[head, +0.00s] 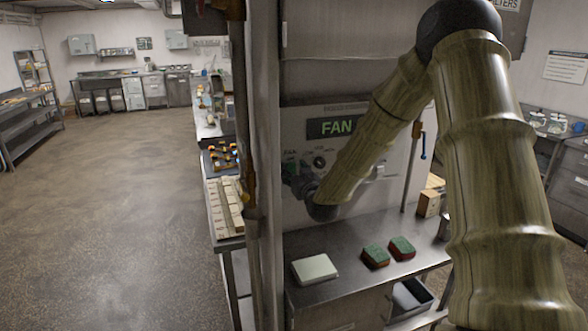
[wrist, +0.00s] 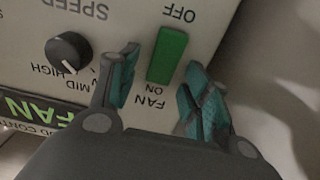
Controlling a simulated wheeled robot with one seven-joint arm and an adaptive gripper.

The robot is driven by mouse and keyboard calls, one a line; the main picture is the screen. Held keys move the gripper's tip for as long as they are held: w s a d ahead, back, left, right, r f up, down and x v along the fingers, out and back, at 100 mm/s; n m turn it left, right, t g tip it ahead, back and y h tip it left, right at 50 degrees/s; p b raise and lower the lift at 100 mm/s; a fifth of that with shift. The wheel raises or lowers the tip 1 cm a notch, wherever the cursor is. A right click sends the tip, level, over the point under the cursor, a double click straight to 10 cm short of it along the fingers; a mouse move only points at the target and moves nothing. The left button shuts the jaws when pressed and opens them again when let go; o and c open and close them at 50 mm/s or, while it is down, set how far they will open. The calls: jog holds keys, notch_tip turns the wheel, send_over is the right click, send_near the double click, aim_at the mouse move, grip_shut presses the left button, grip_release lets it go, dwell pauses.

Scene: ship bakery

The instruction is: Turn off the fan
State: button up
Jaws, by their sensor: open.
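The fan control panel (head: 300,120) is on the wall above a metal counter, with a lit green FAN sign (head: 336,127). The wrist view shows it upside down. A green rocker switch (wrist: 167,55) sits there between the labels OFF and ON. A black speed knob (wrist: 69,52) is to its left, marked MID and HIGH. My gripper (wrist: 160,62) is open and empty, its teal-padded fingers on either side of the switch. I cannot tell whether they touch the panel. In the head view my gripper (head: 293,172) is at the panel's lower left, and I cannot make out the switch.
On the counter (head: 340,270) lie a white block (head: 315,269) and two green-and-red sponges (head: 375,256). A vertical post (head: 266,200) stands left of the panel. The floor at left is clear.

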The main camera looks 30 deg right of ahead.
jog(key=shift+w, duration=0.15)
jog(key=c, duration=1)
jog(key=shift+f+b, duration=0.15)
jog(key=shift+b, duration=0.15)
jog(key=shift+f+t+b, duration=0.15)
jog(key=shift+t+b, duration=0.15)
jog(key=shift+b, duration=0.55)
jog(key=t+b, duration=0.1)
jog(key=b, duration=0.3)
jog(key=t+b, duration=0.1)
jog(key=b, duration=0.3)
jog(key=shift+f+h, duration=0.25)
jog(key=shift+h, duration=0.05)
jog(key=shift+r+t+b, duration=0.15)
jog(key=shift+t+b, duration=0.25)
jog(key=shift+b, duration=0.25)
